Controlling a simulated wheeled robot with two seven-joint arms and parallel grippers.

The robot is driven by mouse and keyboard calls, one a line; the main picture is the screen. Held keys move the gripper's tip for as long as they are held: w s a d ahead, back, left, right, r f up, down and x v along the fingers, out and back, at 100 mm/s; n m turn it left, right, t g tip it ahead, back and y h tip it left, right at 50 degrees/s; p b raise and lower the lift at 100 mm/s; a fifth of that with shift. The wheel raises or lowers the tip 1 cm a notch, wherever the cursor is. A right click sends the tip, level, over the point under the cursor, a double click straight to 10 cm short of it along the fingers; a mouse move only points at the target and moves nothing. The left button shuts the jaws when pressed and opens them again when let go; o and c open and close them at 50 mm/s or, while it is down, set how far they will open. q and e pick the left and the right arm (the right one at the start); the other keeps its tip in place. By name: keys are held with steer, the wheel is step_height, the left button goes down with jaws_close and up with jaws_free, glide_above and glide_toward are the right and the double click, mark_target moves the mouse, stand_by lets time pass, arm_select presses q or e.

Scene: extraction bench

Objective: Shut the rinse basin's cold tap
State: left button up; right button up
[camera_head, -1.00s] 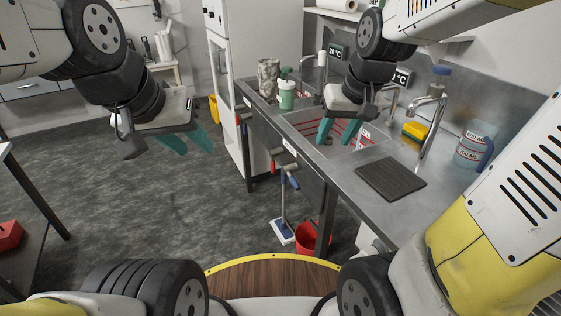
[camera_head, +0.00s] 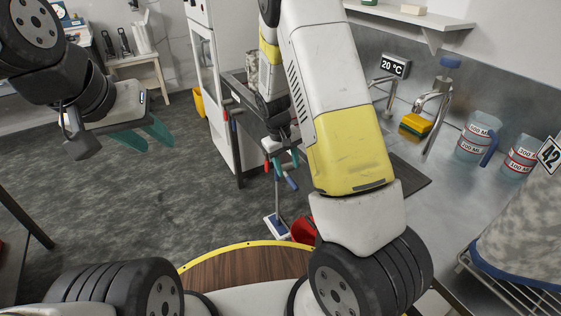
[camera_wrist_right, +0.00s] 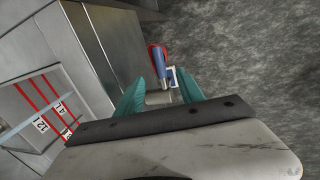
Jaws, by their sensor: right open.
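A blue-handled tap lever (camera_head: 291,184) sticks out from the front of the sink bench, with a red-handled lever (camera_head: 267,165) beside it. My right gripper (camera_head: 285,160) is open at these levers, partly hidden by my own arm. In the right wrist view its two teal fingers (camera_wrist_right: 160,88) stand apart, and a blue handle (camera_wrist_right: 160,63) shows between and just beyond them, with red behind it. I cannot tell whether the fingers touch it. The basin with red scale lines (camera_wrist_right: 40,104) lies left in that view. My left gripper (camera_head: 158,147) is open and empty over the floor.
A blue-and-white mop head (camera_head: 276,227) and a red bucket (camera_head: 303,229) stand on the floor below the levers. On the bench are a sponge (camera_head: 415,126), a faucet (camera_head: 437,118) and measuring jugs (camera_head: 476,140).

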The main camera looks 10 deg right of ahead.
mark_target(290, 179)
steer(key=f, duration=0.4)
steer(key=d+f, duration=0.1)
steer(key=f, duration=0.1)
steer(key=shift+w+d+f, duration=0.1)
steer(key=shift+w+f, duration=0.05)
steer(key=shift+f, duration=0.2)
jaws_close()
stand_by(1.1)
